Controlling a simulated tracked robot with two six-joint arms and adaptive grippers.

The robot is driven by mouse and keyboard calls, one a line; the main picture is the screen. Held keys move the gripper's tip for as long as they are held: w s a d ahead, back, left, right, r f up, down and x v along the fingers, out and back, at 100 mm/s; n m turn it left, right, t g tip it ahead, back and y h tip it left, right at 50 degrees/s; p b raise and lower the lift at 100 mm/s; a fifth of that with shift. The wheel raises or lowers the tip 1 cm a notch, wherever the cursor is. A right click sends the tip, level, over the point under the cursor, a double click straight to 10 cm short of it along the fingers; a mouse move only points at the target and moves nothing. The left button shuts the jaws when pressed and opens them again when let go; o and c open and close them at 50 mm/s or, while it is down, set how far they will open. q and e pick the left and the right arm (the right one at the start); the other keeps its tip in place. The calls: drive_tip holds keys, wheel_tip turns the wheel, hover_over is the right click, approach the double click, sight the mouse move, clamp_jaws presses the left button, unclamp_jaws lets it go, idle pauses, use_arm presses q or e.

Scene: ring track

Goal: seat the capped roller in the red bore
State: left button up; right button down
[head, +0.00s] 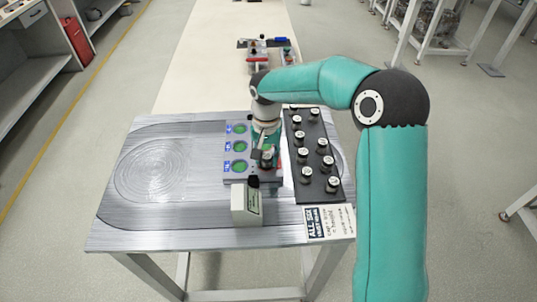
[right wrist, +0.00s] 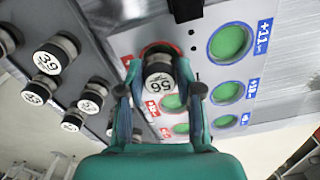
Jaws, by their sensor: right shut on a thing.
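My right gripper (right wrist: 160,88) is shut on a capped roller (right wrist: 159,82) with a numbered pale cap and dark body. In the right wrist view the roller overlaps a red-ringed bore (right wrist: 148,50), whose rim shows around and above it; I cannot tell if it has entered. In the head view the gripper (head: 267,155) is over the right column of the grey bore block (head: 235,181) and hides most of that column. My left gripper is not in view.
A black tray (head: 298,124) with several capped rollers (head: 327,160) stands right of the block. Blue-ringed green bores (right wrist: 230,43) form the block's other column. A small pale box (head: 240,207) stands in front, with a printed card (head: 330,222) to its right. The table's left is clear.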

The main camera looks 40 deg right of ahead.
sight(267, 156)
drive_tip(key=shift+f, duration=0.1)
drive_tip(key=c, duration=0.8)
unclamp_jaws()
drive_tip(key=shift+o, duration=0.2)
wheel_tip(267, 156, up, 12)
